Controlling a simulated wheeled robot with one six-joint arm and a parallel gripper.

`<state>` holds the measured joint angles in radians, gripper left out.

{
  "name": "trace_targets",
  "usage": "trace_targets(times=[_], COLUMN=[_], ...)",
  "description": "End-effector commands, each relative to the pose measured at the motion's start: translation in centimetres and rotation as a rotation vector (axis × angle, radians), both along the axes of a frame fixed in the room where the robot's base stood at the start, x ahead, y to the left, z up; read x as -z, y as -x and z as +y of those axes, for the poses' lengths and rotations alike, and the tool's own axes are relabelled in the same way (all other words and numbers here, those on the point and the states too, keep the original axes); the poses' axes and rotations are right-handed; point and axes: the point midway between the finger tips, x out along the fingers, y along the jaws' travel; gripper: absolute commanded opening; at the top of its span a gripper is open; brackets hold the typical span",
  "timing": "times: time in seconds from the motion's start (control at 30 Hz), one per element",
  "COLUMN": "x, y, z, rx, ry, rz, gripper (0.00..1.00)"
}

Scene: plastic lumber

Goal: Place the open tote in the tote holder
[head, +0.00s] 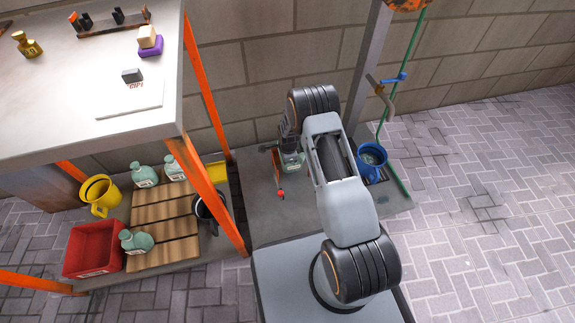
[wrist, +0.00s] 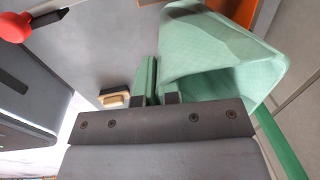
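The open tote (wrist: 222,48) is a pale green container, its mouth facing down and right in the wrist view. The fingers are hidden in the head view. I cannot clearly make out which thing is the tote holder.
A blue bucket (head: 371,157) stands right of my arm. Orange posts (head: 205,185) separate off a shelf with a red bin (head: 93,248), a yellow bucket (head: 100,192) and green jugs (head: 137,241). The paved floor at right is clear.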

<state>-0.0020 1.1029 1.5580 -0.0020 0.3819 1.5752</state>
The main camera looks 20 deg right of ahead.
Motion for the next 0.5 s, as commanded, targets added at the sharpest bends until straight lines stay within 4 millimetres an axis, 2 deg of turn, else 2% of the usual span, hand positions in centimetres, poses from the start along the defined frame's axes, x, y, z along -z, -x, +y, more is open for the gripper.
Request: trace_targets(times=[0.23,0.5], x=[3.7,3.8], y=[0.0,0.0], z=[0.0,0.0], rx=[0.000,0.000], ry=[0.000,0.000], rz=[0.001,-0.001], gripper=[0.00,0.00])
